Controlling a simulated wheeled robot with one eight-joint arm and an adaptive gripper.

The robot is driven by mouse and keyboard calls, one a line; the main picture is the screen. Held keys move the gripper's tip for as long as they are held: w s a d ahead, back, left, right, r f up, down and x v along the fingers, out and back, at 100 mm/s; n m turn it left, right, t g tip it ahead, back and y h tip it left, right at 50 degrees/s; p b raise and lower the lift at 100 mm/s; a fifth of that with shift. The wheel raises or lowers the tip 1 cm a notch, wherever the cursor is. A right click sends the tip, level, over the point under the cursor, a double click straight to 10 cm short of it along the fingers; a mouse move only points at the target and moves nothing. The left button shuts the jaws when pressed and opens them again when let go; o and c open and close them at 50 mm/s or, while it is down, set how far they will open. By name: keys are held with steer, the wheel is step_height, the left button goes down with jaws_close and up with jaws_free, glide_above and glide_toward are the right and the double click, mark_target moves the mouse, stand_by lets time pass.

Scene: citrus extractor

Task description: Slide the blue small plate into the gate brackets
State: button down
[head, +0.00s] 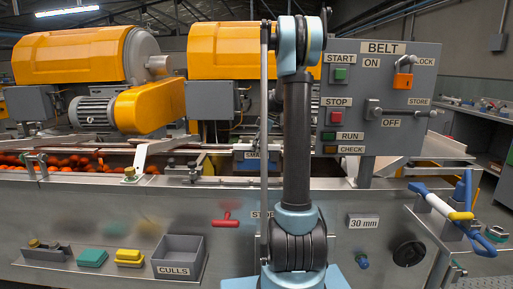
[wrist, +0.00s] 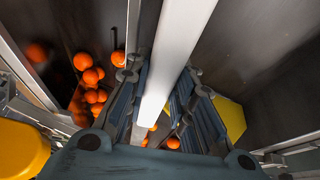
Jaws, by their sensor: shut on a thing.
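In the wrist view my gripper (wrist: 158,108) is shut on a long pale bar (wrist: 178,45), with a ribbed blue-grey finger on each side. I cannot tell whether the bar belongs to the small plate. A blue piece (head: 244,160) lettered "SMA", the rest hidden, stands upright behind the front rail in the head view. My arm and a thin upright rod cover its right part. My gripper cannot be made out in the head view. I cannot identify the gate brackets for sure.
Oranges (wrist: 94,76) lie below my gripper. The belt panel (head: 376,100) with its switches stands at the right. A grey culls bin (head: 180,270) and green and yellow blocks sit on the front ledge. A blue-handled white and yellow tool (head: 444,206) is at the right.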

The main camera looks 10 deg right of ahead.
steer(key=shift+f, duration=0.2)
steer(key=c, duration=1.3)
jaws_free()
steer(key=v, duration=1)
steer(key=shift+d+r, duration=0.2)
steer(key=shift+r, duration=0.2)
steer(key=shift+d+r, duration=0.2)
steer(key=shift+r, duration=0.35)
